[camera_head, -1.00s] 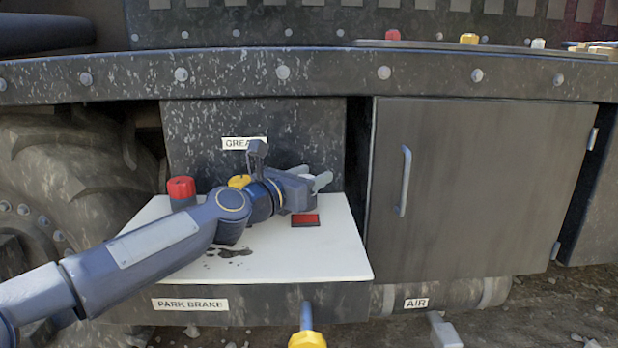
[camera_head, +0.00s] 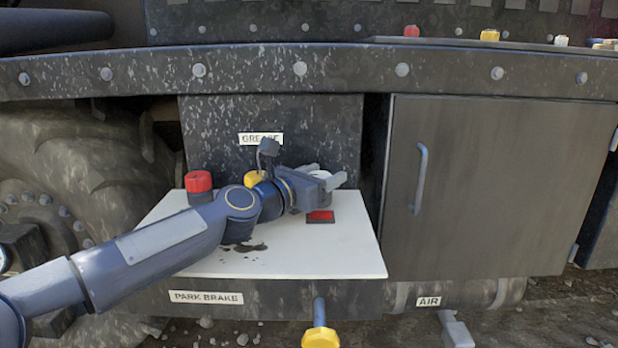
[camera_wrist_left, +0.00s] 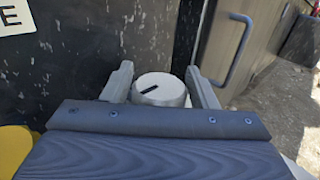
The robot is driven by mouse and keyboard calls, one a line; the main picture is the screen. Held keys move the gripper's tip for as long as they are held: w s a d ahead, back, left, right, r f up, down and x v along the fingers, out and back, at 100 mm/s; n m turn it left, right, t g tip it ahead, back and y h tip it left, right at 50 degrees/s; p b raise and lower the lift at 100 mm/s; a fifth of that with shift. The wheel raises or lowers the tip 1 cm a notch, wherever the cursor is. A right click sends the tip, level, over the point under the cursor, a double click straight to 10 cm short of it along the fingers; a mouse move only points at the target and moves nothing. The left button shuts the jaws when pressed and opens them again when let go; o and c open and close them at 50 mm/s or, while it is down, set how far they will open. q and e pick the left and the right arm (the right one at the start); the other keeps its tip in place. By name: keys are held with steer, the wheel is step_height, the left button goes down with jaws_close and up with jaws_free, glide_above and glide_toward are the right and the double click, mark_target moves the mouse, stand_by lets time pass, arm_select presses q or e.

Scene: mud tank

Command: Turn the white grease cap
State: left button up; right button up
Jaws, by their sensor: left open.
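The white grease cap (camera_head: 321,174) stands at the right end of the row of caps on the white shelf (camera_head: 285,264), partly hidden by my left gripper in the head view. In the left wrist view the cap (camera_wrist_left: 158,92) is round with a dark mark on its top. My left gripper (camera_head: 324,175) is open at the cap. In the wrist view its two fingers (camera_wrist_left: 159,74) stand on either side of the cap; a small gap shows on the left, and I cannot tell whether the right finger touches. My right gripper is not in view.
A red cap (camera_head: 198,184) and a yellow cap (camera_head: 254,178) stand left of it, the yellow one partly behind my wrist. A red block (camera_head: 320,216) lies in front. The GREASE panel (camera_head: 222,122) rises behind. A closed cabinet door (camera_head: 490,190) is at right.

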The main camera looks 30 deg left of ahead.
arm_select(q)
steer(key=s+p, duration=0.1)
steer(key=s, duration=0.1)
steer(key=s+p, duration=0.1)
steer(key=s, duration=0.1)
steer(key=s+a, duration=0.1)
steer(key=shift+s+r+p, duration=0.2)
steer(key=shift+s+p, duration=0.2)
steer(key=shift+s+f, duration=0.15)
steer(key=shift+s, duration=0.25)
